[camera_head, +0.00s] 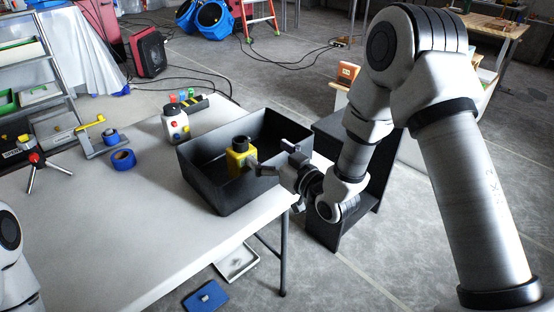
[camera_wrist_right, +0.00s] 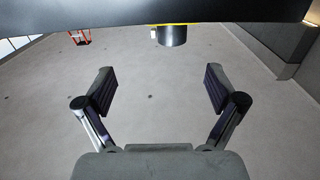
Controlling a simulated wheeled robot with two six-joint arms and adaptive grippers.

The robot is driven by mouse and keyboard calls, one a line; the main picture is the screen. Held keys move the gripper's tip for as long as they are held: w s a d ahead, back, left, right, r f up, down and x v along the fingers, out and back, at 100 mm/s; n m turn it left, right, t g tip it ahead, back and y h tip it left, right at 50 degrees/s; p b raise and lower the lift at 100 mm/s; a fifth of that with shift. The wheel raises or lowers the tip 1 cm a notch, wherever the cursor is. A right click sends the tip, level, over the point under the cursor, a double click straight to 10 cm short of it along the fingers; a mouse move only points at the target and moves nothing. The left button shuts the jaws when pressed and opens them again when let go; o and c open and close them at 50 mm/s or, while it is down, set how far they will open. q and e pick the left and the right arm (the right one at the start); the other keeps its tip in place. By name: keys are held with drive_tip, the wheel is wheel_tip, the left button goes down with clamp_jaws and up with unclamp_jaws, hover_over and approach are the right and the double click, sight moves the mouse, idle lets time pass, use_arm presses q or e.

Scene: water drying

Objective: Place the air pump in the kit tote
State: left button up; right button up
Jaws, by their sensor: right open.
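The air pump, yellow with a black top (camera_head: 238,160), stands upright inside the black kit tote (camera_head: 212,188) on the white table. In the right wrist view, part of the pump (camera_wrist_right: 172,36) shows at the top, beside a dark band that seems to be the tote wall (camera_wrist_right: 110,14). My right gripper (camera_head: 268,157) is at the tote's right side, close to the pump. Its fingers are spread with nothing between them in the wrist view (camera_wrist_right: 160,92). My left gripper is out of view.
Blue tape (camera_head: 123,159) and a small tripod (camera_head: 38,160) lie farther left. The table's front middle is clear. A dark cabinet (camera_head: 330,222) stands right of the table.

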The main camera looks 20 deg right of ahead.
drive_tip(key=s+d+f+m+g+h, duration=0.15)
drive_tip(key=s+f+g, duration=0.35)
drive_tip(key=s+f, duration=0.6)
drive_tip(key=s+f+m+g+h, duration=0.15)
drive_tip(key=s+f+g, duration=0.45)
drive_tip(key=f, duration=0.8)
drive_tip(key=s+d+f+g+h, duration=0.1)
drive_tip(key=s+f+g, duration=0.2)
drive_tip(key=s, duration=0.6)
drive_tip(key=s+f+g+h, duration=0.1)
drive_tip(key=s+f+g, duration=0.2)
drive_tip(key=s, duration=0.6)
wheel_tip(320, 180, down, 3)
drive_tip(key=shift+s+d+r+m, duration=0.15)
drive_tip(key=shift+s+d+m, duration=0.25)
